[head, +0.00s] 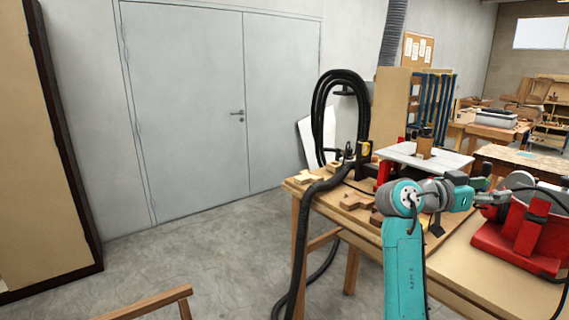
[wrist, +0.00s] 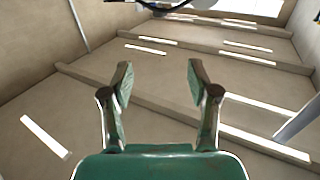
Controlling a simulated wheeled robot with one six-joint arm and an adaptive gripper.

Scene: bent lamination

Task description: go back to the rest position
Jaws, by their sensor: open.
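In the wrist view my gripper (wrist: 158,82) is open, with its two fingers apart and nothing between them. Behind the fingers that view shows a pale ceiling with beams (wrist: 165,115) and bright light strips (wrist: 45,137). In the head view my teal arm rises in front of the workbench (head: 455,275) and bends to the right above it. The gripper end lies near the red machine (head: 525,235) at the right. The fingertips are too small and overlapped there to make out.
Wooden pieces (head: 350,200) and a thick black hose (head: 305,225) lie on the bench's left part. A white-topped red machine (head: 425,158) stands behind my arm. A wooden bar (head: 150,303) is at the lower left. The floor (head: 200,260) before the grey doors (head: 220,110) is clear.

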